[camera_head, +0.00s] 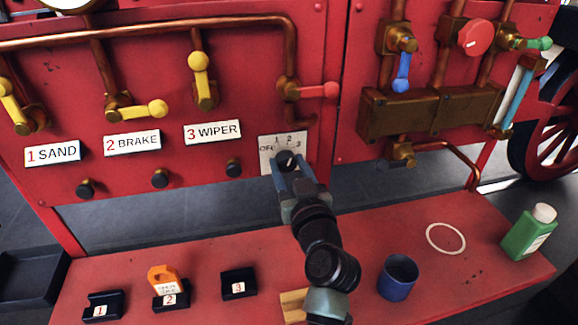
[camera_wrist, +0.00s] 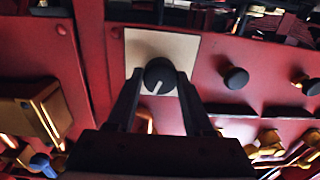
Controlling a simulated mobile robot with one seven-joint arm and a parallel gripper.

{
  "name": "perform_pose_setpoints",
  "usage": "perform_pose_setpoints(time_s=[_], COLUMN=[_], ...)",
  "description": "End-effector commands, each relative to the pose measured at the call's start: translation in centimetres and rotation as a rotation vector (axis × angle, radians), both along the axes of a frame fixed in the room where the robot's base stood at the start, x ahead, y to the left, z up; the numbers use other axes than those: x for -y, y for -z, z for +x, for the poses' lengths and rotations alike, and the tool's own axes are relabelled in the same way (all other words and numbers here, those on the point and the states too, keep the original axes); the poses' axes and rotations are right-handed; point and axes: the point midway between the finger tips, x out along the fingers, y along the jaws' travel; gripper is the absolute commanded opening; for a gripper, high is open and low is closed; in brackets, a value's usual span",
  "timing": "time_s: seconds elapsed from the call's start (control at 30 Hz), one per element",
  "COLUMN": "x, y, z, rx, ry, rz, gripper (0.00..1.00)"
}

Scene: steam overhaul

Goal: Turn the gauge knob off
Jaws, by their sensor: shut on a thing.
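The gauge knob (camera_head: 287,159) is a round black knob with a white pointer line, on a white plate (camera_head: 268,141) marked OFF, 1, 2 and 3. In the head view the pointer appears to slant up and right, toward the 2. The knob shows clearly in the wrist view (camera_wrist: 160,76), where the picture is upside down and the line slants down and left. My gripper (camera_head: 286,172) reaches the panel from below and is shut on the knob, with one finger on each side. It hides the lower part of the plate.
Left of the plate are yellow valve levers (camera_head: 200,75), with labels and small black knobs (camera_head: 234,168) below. A red lever (camera_head: 318,90) sits just above right. The red bench (camera_head: 330,235) holds a blue cup (camera_head: 398,278), a green bottle (camera_head: 530,231) and numbered black holders (camera_head: 238,283).

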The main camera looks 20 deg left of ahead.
Motion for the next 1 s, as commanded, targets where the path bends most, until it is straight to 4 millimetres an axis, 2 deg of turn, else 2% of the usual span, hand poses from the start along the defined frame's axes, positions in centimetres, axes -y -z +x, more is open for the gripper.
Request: perform_pose_setpoints(time_s=[0.27,0.47,1.0], x=[0.02,0.06,0.05], y=[0.24,0.59,0.70], z=[-0.01,-0.01,-0.03], rx=[0.015,0.069,0.340], ry=[0.000,0.001,0.001], rz=[-0.022,-0.100,-0.502], gripper=[0.00,0.00,0.00])
